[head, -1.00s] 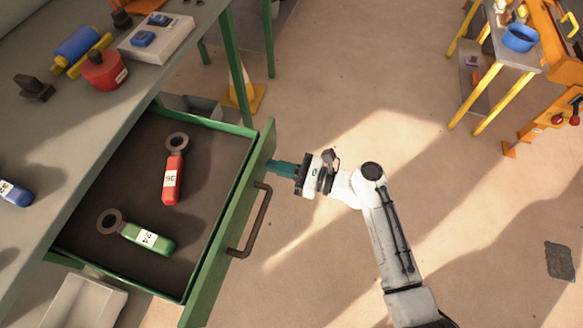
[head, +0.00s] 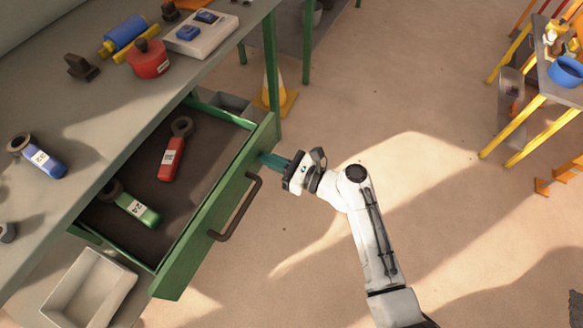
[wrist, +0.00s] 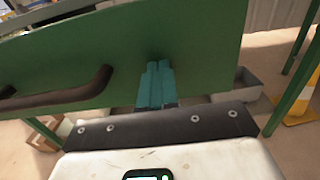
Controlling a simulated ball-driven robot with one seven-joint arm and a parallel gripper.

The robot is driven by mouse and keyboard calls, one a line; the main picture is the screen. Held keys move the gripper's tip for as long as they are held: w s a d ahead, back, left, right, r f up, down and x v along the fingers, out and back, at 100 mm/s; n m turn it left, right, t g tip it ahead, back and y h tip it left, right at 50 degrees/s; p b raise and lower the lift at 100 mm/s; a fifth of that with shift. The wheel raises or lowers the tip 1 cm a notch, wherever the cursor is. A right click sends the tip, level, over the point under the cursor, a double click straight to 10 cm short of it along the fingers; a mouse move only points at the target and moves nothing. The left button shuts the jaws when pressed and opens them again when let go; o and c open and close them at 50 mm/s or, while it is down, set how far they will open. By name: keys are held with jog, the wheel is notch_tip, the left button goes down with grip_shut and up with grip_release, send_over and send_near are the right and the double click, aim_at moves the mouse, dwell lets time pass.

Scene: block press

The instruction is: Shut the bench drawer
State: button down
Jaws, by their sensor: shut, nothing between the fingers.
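The green bench drawer (head: 205,226) is partly open and sticks out from under the grey bench top (head: 95,115). A red-handled ring tool (head: 172,158) and a green-handled ring tool (head: 138,210) lie inside it. A dark bar handle (head: 240,210) is on its front. My gripper (head: 268,158) is shut and empty, with its teal fingertips at the drawer front, beyond the handle's far end. In the wrist view the closed fingers (wrist: 156,84) point at the green front panel (wrist: 205,50) and appear to touch it. The handle (wrist: 60,97) is to their left.
An orange cone (head: 275,92) stands behind the bench leg. A pale tray (head: 88,290) is below the drawer.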

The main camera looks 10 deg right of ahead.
aim_at(195, 126)
jog(key=b+x, duration=0.9)
jog(key=x, duration=1.3)
jog(key=shift+f, duration=0.15)
jog(key=shift+w+a+b, duration=0.35)
jog(key=shift+w+a, duration=0.05)
jog(key=shift+a, duration=0.1)
jog(key=shift+w+r, duration=0.1)
jog(key=shift+r, duration=0.25)
jog(key=shift+r, duration=0.15)
